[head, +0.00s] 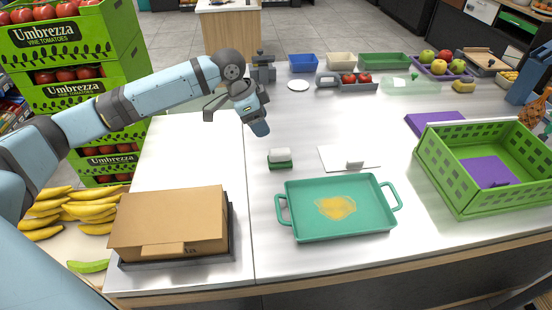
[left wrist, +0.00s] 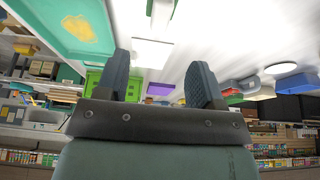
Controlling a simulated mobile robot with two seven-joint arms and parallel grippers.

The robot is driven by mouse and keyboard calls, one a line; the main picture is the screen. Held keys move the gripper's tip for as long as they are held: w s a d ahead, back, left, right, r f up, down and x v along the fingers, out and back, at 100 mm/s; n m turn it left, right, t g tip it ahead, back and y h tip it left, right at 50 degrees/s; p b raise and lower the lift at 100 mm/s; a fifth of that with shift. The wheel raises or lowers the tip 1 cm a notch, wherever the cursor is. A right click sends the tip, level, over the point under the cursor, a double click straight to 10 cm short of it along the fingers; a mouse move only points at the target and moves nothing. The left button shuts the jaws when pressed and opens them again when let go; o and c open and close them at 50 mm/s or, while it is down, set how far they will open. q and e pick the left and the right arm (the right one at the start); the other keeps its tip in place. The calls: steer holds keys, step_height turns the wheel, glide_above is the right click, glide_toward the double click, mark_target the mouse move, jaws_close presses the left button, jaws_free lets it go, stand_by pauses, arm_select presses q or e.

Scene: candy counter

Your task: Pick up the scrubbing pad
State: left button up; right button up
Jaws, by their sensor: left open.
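The scrubbing pad (head: 279,162) appears to be the small block with a white top and green base on the metal counter, just behind the teal tray's left corner. My left gripper (head: 237,117) is open and empty, raised above the counter, behind and left of the pad and apart from it. In the left wrist view, its two dark fingers (left wrist: 161,82) are spread with nothing between them. I cannot clearly make out the pad in that view. My right gripper is not in view.
The teal tray (head: 302,228) with a yellow smear stands in front of the pad. A white sheet (head: 335,153) with a small white block (head: 355,163) lies to its right. A cardboard box (head: 170,217) is at front left, a green crate (head: 440,180) at right. Counter left of the pad is clear.

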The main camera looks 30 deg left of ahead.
arm_select(q)
glide_above(279, 151)
steer(key=s+a, duration=0.2)
steer(key=f, duration=0.6)
steer(key=shift+w+d, duration=0.15)
steer(key=shift+d, duration=0.1)
steer(key=shift+w+b+x, duration=0.15)
steer(key=shift+b+x, duration=0.05)
steer(key=shift+x, duration=1.35)
steer(key=shift+w+b+x, duration=0.15)
steer(key=shift+x, duration=1.4)
steer(key=shift+a, duration=0.1)
steer(key=c, duration=1)
